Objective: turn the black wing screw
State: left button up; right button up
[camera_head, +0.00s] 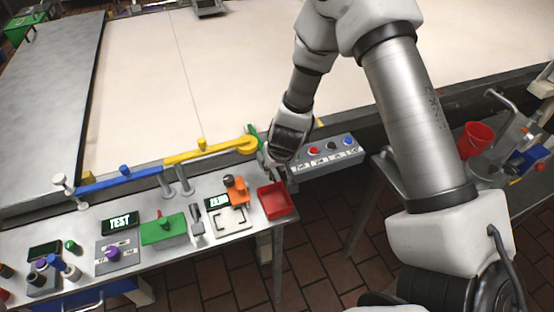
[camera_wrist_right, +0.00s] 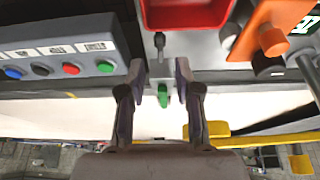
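A small black wing screw (camera_wrist_right: 159,43) stands upright on the grey table top in the right wrist view, beside the red bin. My right gripper (camera_wrist_right: 161,78) is open, its two fingers apart, with the screw just beyond the fingertips and roughly in line with the gap. A green piece (camera_wrist_right: 163,95) shows between the fingers; I cannot tell that they touch it. In the head view my right gripper (camera_head: 274,160) reaches down at the table's back right corner and hides the screw. My left gripper is not in view.
A red bin (camera_head: 275,201) stands close to the gripper, and it shows in the wrist view (camera_wrist_right: 187,14). A button box (camera_head: 327,153) with coloured buttons is to the right. A yellow arm (camera_head: 213,152) joins a blue bar (camera_head: 118,180). An orange block (camera_head: 238,192) stands left of the bin.

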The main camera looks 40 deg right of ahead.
jog(key=v, duration=0.7)
jog(key=shift+s, duration=0.1)
